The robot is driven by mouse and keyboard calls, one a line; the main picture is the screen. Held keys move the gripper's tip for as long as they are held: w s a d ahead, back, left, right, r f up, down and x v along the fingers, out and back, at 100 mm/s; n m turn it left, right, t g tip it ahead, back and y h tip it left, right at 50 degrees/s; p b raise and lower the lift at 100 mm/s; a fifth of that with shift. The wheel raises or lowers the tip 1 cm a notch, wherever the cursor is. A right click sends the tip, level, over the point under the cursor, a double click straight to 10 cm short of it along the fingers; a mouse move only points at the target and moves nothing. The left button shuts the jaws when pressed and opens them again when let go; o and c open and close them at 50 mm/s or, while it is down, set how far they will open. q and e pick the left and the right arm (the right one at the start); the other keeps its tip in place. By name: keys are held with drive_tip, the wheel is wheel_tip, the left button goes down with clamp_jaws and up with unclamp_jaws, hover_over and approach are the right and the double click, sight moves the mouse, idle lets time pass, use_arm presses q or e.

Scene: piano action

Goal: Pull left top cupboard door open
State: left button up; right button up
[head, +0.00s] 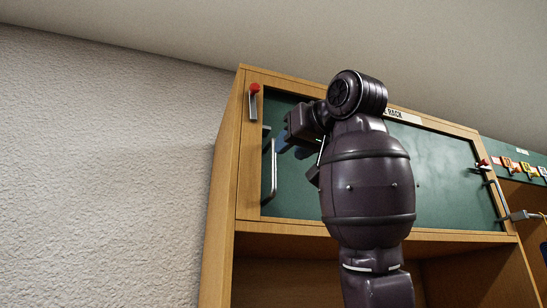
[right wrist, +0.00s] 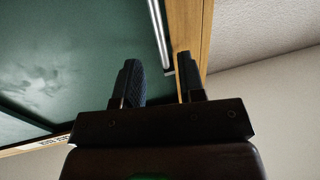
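The top cupboard door (head: 440,175) is a dark green panel in a wooden frame, and it looks closed. A grey metal bar handle (head: 269,172) stands upright near its left edge. My right gripper (head: 284,143) is just right of this handle's upper part, its fingers pointing left. In the right wrist view, the two dark fingers (right wrist: 159,68) are apart with nothing gripped. The handle (right wrist: 157,30) shows beyond the gap between the fingertips; I see no contact. My right arm hides the middle of the door. My left gripper is not in view.
A red-tipped latch (head: 253,100) sits at the door frame's upper left. Another red-tipped piece (head: 484,163) and a second bar handle (head: 498,199) are at the right. An open shelf space (head: 280,270) lies below. A bare white wall (head: 110,160) stands left.

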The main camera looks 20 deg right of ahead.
sight(275, 160)
drive_tip(key=p+x, duration=0.1)
drive_tip(key=x, duration=0.4)
drive_tip(key=shift+w+a, duration=0.1)
drive_tip(key=shift+w, duration=0.2)
drive_tip(key=shift+p+x, duration=0.35)
drive_tip(key=shift+x, duration=0.5)
clamp_jaws()
